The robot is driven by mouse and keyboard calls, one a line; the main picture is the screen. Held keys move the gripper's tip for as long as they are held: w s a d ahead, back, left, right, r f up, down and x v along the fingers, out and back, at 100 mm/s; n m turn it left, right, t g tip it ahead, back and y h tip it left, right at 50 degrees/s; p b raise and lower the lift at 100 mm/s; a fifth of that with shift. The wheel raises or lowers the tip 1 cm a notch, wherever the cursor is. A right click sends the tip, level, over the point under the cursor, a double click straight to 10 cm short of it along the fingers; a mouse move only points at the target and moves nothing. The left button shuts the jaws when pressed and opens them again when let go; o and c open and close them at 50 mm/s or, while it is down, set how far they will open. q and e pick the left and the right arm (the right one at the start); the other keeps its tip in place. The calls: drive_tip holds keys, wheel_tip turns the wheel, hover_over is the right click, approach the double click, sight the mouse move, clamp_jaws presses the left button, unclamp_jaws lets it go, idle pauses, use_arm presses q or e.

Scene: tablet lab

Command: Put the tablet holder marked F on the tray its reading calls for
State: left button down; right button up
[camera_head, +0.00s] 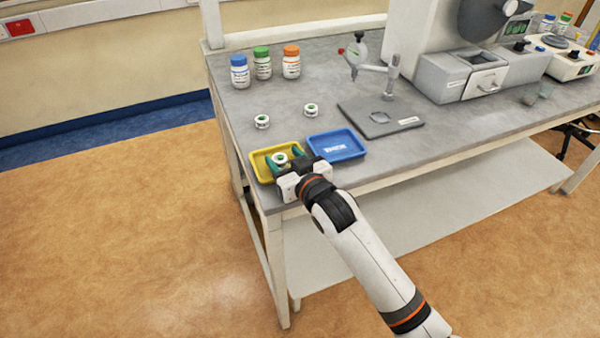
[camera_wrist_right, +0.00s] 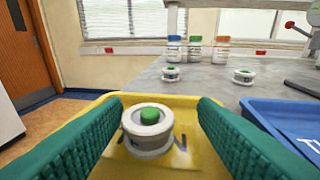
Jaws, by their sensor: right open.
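A white tablet holder with a green tablet on top (camera_head: 280,159) rests in the yellow tray (camera_head: 256,166). My right gripper (camera_head: 283,161) is open over that tray, its green fingers on either side of the holder. In the right wrist view, gaps show between the holder (camera_wrist_right: 148,142) and both fingers. The blue tray (camera_head: 350,145) is empty, to the right of the yellow one. Two other holders, a left one (camera_head: 262,122) and a right one (camera_head: 311,110), stand on the bench behind the trays. I cannot read a letter on any holder. My left gripper is out of view.
Blue-, green- and orange-capped bottles (camera_head: 263,64) stand at the back left of the bench. A grey machine (camera_head: 450,86) is farther right. Bench space between bottles and trays is mostly clear.

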drive_tip(key=v, duration=1)
drive_tip(key=shift+s, duration=0.2)
